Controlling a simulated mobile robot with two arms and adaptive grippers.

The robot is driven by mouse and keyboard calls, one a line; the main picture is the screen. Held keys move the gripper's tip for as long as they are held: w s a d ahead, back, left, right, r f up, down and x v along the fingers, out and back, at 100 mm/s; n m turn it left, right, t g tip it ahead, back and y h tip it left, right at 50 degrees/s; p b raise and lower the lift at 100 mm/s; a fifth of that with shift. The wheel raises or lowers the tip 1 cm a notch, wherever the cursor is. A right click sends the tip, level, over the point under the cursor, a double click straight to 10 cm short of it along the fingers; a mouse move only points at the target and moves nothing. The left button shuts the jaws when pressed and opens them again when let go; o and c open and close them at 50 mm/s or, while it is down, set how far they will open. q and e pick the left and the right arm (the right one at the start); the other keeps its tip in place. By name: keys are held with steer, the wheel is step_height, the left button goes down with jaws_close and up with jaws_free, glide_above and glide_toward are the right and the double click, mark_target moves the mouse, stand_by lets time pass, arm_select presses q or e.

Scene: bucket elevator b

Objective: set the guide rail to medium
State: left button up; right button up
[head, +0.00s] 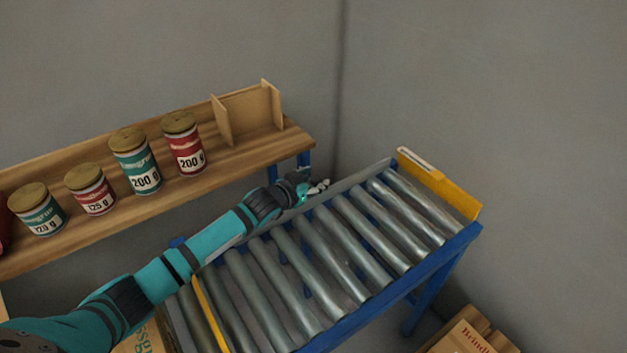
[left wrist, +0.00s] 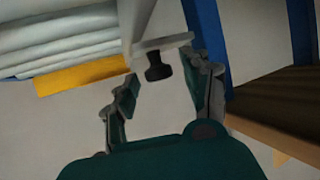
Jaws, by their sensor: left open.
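The grey guide rail (head: 362,178) runs along the far side of the roller conveyor (head: 330,250). My left gripper (head: 318,188) is at this rail, on the shelf side of the conveyor. In the left wrist view my left gripper (left wrist: 161,82) is open, with one finger on each side of a black knob (left wrist: 158,68). The knob sits under a pale bracket (left wrist: 165,42) and lies between the fingers, with gaps visible on both sides. Any size marks for the rail are not readable. My right gripper is not in view.
A wooden shelf (head: 75,235) behind the conveyor holds several labelled tins and a cardboard divider (head: 247,113). A yellow end stop (head: 440,185) closes the conveyor's right end. A cardboard box (head: 465,338) stands below at right. The rollers are empty.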

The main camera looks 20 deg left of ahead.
arm_select(q)
jaws_close()
stand_by(0.4)
